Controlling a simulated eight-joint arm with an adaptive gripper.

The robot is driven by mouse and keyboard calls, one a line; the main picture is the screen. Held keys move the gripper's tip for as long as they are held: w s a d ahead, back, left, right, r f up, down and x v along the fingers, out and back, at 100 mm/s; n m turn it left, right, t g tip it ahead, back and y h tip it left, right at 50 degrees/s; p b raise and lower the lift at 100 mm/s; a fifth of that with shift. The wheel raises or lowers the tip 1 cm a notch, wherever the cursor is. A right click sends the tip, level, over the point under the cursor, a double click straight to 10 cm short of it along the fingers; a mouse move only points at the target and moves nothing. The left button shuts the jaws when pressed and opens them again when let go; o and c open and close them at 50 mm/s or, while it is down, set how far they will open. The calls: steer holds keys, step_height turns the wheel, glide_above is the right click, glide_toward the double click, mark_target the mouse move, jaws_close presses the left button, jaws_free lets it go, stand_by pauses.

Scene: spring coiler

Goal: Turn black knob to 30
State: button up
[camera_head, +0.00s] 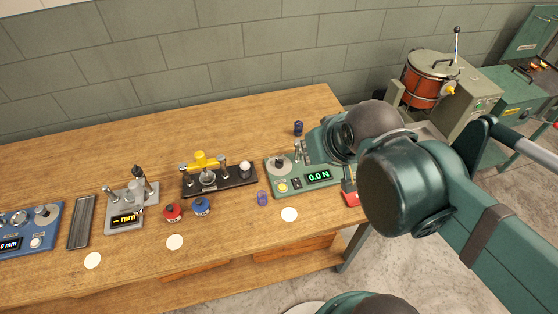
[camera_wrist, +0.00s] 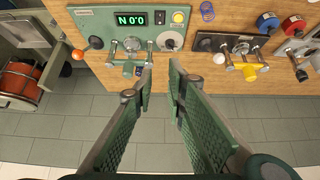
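The green device (camera_head: 272,187) stands at the table's right end; its display (camera_head: 319,177) reads 0.0 N. In the wrist view the same device (camera_wrist: 108,22) shows upside down at the top, with a black round knob (camera_wrist: 96,43) on its left part. I cannot tell whether this is the task's black knob; no mark reading 30 is legible. My gripper (camera_wrist: 161,75) is open and empty. Its fingers point toward the device's edge, with a clear gap between them, apart from the black knob. In the head view my arm hides the gripper and the device's right part.
An orange ball (camera_wrist: 78,54) is beside the black knob. A black-based device with a yellow handle (camera_head: 200,160) stands left of the green one. Red (camera_head: 172,211) and blue (camera_head: 201,206) spools and a small purple coil (camera_head: 262,198) lie in front.

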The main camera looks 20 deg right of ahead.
steer(key=o, duration=0.5)
steer(key=shift+w, duration=0.2)
steer(key=shift+o, duration=0.2)
steer(key=n+g+p, duration=0.5)
steer(key=n+g, duration=0.2)
steer(key=n, duration=0.1)
glide_above(279, 160)
steer(key=f, duration=1.5)
steer(key=shift+s+d, duration=0.2)
steer(key=shift+s, duration=0.05)
steer(key=shift+w+a+f+n, duration=0.15)
steer(key=shift+f+n, duration=0.1)
steer(key=shift+f, duration=0.25)
steer(key=shift+w+f+n, duration=0.1)
steer(key=shift+f+n, duration=0.15)
steer(key=shift+f, duration=0.2)
steer(key=shift+f, duration=0.1)
steer(key=shift+f, duration=3.8)
